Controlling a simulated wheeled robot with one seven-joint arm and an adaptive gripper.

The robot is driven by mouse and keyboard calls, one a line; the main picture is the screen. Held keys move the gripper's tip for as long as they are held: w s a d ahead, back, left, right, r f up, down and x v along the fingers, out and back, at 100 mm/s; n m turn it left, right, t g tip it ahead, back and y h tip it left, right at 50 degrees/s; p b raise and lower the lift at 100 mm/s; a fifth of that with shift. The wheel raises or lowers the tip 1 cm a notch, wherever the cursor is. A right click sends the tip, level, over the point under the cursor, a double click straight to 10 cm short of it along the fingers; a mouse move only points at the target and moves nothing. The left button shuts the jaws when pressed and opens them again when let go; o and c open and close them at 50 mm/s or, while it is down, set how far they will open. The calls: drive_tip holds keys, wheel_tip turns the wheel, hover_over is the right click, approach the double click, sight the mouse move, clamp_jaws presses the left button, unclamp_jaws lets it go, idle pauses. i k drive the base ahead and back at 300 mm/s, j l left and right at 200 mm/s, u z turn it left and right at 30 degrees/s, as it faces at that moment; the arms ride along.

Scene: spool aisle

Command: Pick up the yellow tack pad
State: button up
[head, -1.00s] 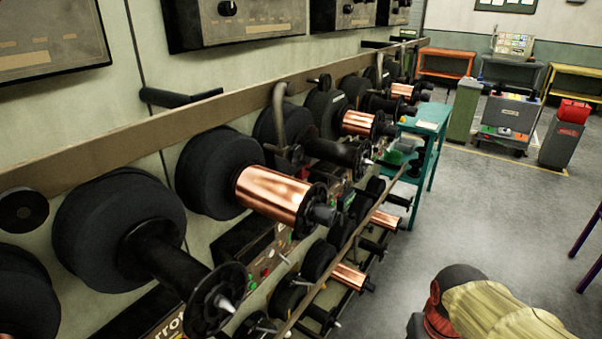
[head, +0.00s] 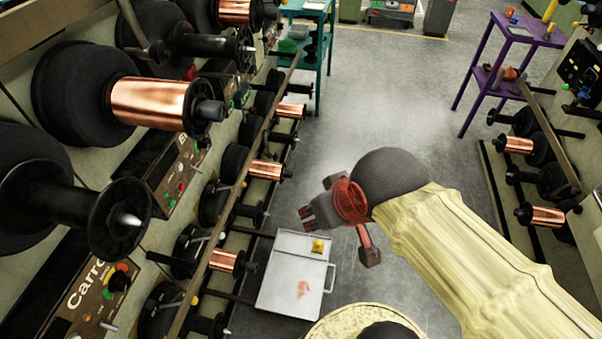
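A small yellow item (head: 318,246), which looks like the tack pad, lies near the far right corner of a white, flat-topped case or cart (head: 291,300) low beside the spool rack. My gripper (head: 312,214) is at the end of my yellow-sleeved arm, above the floor and just beyond the far edge of the white top. It is apart from the yellow item in the picture. Its fingers are small and seen from above and behind, so their opening is not clear. I see nothing held in it.
Copper and black spools (head: 160,104) jut from the rack on the left, with a long rail (head: 232,196) along it. A purple stand (head: 497,75) and more spools are at right. A teal table (head: 309,12) is at the back. Grey floor (head: 350,110) between is clear.

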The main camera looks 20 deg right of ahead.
sight(318, 246)
drive_tip(key=k+l+u, duration=0.1)
drive_tip(key=l, duration=0.3)
drive_tip(key=k+l+u, duration=0.1)
drive_tip(key=k+l, duration=0.2)
drive_tip(key=k+l+u, duration=0.1)
drive_tip(key=k+l, duration=0.15)
drive_tip(key=l, duration=0.25)
